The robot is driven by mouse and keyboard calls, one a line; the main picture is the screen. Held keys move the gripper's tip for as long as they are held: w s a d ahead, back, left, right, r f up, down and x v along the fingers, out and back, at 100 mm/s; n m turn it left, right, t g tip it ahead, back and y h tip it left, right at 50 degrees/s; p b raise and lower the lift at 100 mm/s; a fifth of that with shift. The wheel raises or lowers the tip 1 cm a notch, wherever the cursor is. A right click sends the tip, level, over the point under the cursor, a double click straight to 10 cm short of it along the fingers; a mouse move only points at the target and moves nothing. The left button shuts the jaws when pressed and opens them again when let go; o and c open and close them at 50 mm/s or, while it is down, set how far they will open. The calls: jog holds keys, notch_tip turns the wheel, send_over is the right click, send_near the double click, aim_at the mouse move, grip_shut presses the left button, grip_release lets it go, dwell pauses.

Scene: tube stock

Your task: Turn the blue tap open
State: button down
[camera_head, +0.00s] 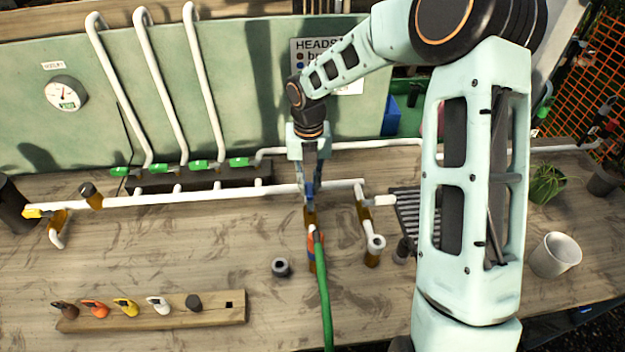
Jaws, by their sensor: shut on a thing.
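The blue tap handle (309,188) shows between my gripper's fingers, on a brass fitting (310,215) that hangs off the white pipe (220,194). My gripper (310,187) points down at it and is shut on the blue handle, above the brass fitting. The fingers and pipe hide part of the handle, so I cannot tell its exact angle. Below the fitting, an orange connector (312,240) joins a green hose (324,290) that runs toward the front edge.
A wooden rack (215,308) with several coloured handles lies at front left. A grey fitting (281,267) stands left of the hose. A brass branch with a white end (375,243) is to the right. A white cup (555,255) and a plant (546,184) stand at far right.

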aim_at(308, 188)
jog(key=shift+a+n, duration=0.2)
jog(key=shift+n, duration=0.2)
jog(key=c, duration=1.9)
grip_release()
jog(key=shift+c, duration=0.2)
notch_tip(308, 188, up, 12)
